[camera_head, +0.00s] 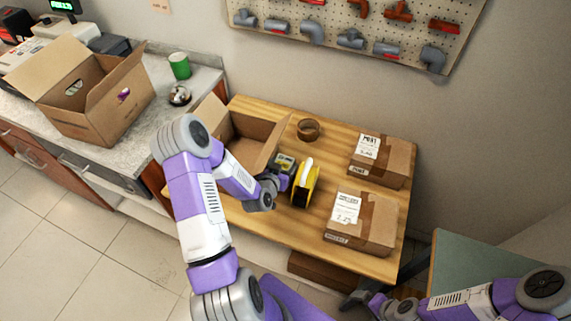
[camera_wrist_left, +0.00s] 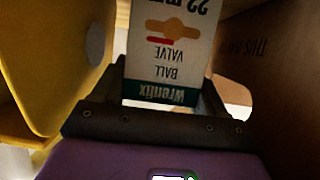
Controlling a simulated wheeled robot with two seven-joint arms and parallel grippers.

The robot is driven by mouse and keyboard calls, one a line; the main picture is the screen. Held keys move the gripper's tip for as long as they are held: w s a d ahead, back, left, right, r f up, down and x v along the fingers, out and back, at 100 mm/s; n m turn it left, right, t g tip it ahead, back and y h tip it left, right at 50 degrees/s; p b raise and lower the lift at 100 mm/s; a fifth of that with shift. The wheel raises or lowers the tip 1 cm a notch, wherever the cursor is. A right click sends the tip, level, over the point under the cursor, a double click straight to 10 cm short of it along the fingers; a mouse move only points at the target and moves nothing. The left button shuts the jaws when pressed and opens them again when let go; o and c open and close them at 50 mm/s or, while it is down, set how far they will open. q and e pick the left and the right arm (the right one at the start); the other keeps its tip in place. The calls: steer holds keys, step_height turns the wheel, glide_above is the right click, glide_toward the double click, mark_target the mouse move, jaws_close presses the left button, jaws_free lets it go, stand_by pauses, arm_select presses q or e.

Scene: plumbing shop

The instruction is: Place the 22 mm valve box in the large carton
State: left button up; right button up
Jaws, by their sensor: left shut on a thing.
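The 22 mm valve box (camera_wrist_left: 168,50) is white with a dark green band and an orange valve picture. Its print is upside down in the left wrist view. My left gripper (camera_head: 273,182) is shut on it, between the open carton on the table and the yellow tape dispenser. The box (camera_head: 285,161) is small in the head view; I cannot tell whether it touches the table. One open carton (camera_head: 268,152) is on the wooden table, and a bigger-looking one (camera_head: 88,122) stands on the counter.
The yellow tape dispenser (camera_head: 305,188) stands close to the right of my left gripper. A tape roll (camera_head: 308,129) and two taped parcels (camera_head: 394,163) (camera_head: 377,222) are on the table. A green cup (camera_head: 180,66) and a small dish (camera_head: 179,95) stand on the counter.

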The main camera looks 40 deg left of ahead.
arm_select(q)
steer(key=shift+w+f, duration=0.15)
steer(key=shift+f, duration=0.15)
steer(key=o, duration=1)
steer(key=shift+r, duration=0.1)
